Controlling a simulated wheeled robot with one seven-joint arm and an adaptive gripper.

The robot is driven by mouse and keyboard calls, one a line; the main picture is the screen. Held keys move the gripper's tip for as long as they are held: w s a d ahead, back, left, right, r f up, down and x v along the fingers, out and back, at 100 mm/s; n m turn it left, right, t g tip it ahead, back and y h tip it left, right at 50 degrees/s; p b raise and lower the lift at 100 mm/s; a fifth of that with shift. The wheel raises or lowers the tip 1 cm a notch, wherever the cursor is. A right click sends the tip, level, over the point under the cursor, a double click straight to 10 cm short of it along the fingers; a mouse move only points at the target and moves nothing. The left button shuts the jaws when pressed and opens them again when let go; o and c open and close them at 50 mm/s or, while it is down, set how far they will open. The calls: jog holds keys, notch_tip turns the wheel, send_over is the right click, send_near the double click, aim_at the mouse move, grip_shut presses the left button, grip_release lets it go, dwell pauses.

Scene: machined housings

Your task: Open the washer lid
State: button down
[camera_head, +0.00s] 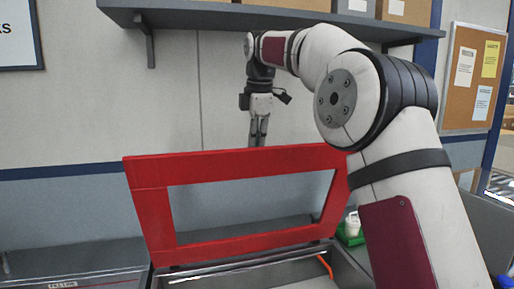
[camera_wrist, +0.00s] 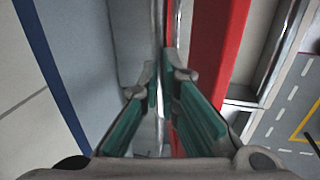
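The washer lid is a red rectangular frame (camera_head: 250,161) with a large opening. In the head view it stands raised and tilted above the grey washer basin (camera_head: 345,270). Its red bar (camera_wrist: 216,50) also shows in the wrist view, right of the fingers. My gripper (camera_head: 258,143) points down, its tips near the lid's top edge; whether they touch it I cannot tell. In the wrist view my gripper (camera_wrist: 165,76) shows teal-sided fingers a narrow gap apart, with nothing clearly held between them.
A shelf with boxes (camera_head: 270,18) runs along the wall above my gripper. A green and white item (camera_head: 351,229) stands right of the lid, partly behind my arm. A grey bench (camera_head: 75,262) lies at left. A corkboard (camera_head: 472,80) hangs at right.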

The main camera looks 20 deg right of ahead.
jog(key=f, duration=0.2)
jog(key=shift+w+f+g, duration=0.3)
jog(key=shift+w, duration=0.05)
jog(key=c, duration=1.8)
grip_release()
jog(key=shift+o, duration=0.7)
jog(key=shift+w+f, duration=0.2)
jog(key=shift+w, duration=0.15)
jog(key=shift+s+r, duration=0.2)
jog(key=shift+r, duration=0.1)
notch_tip(320, 180, up, 7)
jog(key=s, duration=0.1)
jog(key=shift+s, duration=0.2)
jog(key=shift+r, duration=0.15)
